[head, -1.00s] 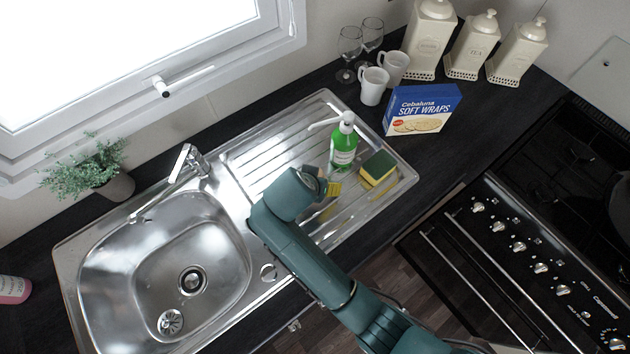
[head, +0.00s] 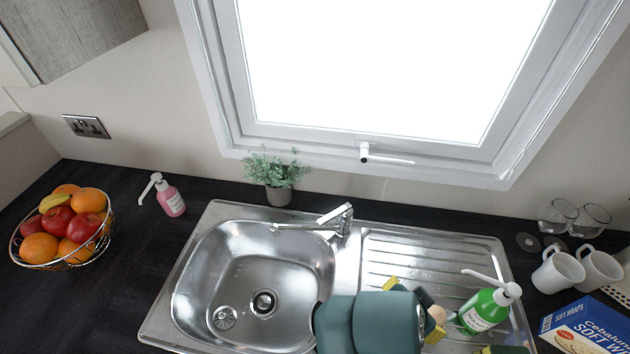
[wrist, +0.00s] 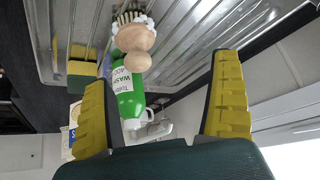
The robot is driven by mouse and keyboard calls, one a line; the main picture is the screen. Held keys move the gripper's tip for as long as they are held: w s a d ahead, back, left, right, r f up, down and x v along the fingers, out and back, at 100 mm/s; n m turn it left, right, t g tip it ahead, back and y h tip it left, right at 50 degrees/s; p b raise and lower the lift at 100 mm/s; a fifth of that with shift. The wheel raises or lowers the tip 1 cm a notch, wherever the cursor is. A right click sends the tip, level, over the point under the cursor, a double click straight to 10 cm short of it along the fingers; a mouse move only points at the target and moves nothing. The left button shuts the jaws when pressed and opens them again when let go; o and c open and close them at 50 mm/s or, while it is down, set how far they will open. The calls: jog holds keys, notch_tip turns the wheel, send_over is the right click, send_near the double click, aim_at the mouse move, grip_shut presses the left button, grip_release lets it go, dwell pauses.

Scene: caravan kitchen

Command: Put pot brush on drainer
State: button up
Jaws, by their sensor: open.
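The pot brush shows in the wrist view as a rounded wooden handle (wrist: 135,40) with pale bristles against the ribbed steel drainer (wrist: 195,20). It appears to stand bristles-down on the drainer. In the head view only a bit of its wooden knob (head: 437,314) shows beside my gripper; the rest is hidden. My gripper (head: 412,306) is low over the drainer (head: 395,253), left of the green soap bottle (head: 484,311). In the wrist view my gripper (wrist: 157,58) has its yellow fingers wide apart. The brush lies in the gap between them, touching neither finger visibly.
The green bottle stands close behind the brush, with a sponge (wrist: 82,68) beside it. Left of the drainer are the tap (head: 338,218) and the empty sink (head: 250,270). Mugs (head: 557,271) and a soft wraps box (head: 585,327) stand to the right. A fruit bowl (head: 66,230) is far left.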

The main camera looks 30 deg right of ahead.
jog(key=w+a+r+n+t+y, duration=0.1)
jog(key=w+a+r+n+t, duration=0.4)
jog(key=w+r+t, duration=0.3)
jog(key=w+a+r+n+t, duration=0.5)
jog(key=w+a+r, duration=0.15)
jog(key=r, duration=0.45)
jog(key=s+a+r+n+t+y+p, duration=0.1)
jog(key=a+r+n+t+y, duration=0.1)
jog(key=r, duration=0.7)
jog(key=s+a+r+n+t+y+p, duration=0.1)
jog(key=a+r+n+t+y+p, duration=0.1)
jog(key=a+r+t, duration=0.4)
jog(key=shift+s+a+r+n+y, duration=0.5)
jog(key=shift+r+n, duration=0.7)
jog(key=shift+r, duration=0.8)
jog(key=shift+w+a, duration=0.1)
